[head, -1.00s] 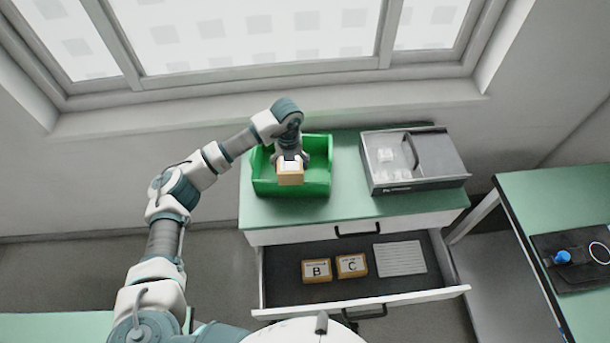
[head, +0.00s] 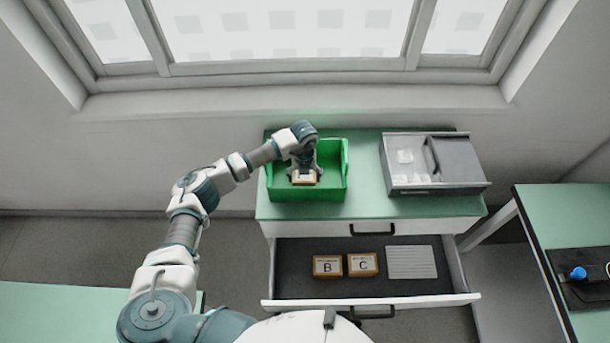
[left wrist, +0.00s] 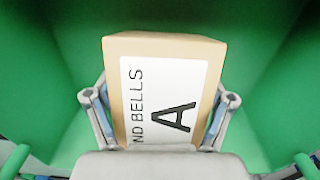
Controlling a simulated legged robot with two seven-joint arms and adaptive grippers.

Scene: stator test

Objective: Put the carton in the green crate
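The carton (left wrist: 188,48) is a tan box with a white label reading "A" and "ND BELLS" in the left wrist view. It also shows in the head view (head: 304,178), inside the green crate (head: 336,182). My left gripper (head: 304,170) reaches down into the crate, with its fingers on both sides of the carton. In the left wrist view my left gripper (left wrist: 160,110) is closed against the carton's sides, and green crate walls (left wrist: 55,60) surround it. I cannot tell whether the carton touches the crate floor. My right gripper is not in view.
The crate stands on a green-topped cabinet (head: 365,207). A grey bin (head: 400,190) with small clear items is to its right. The open drawer (head: 300,285) below holds cartons B (head: 327,267) and C (head: 362,265) and a grey slatted plate (head: 411,262).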

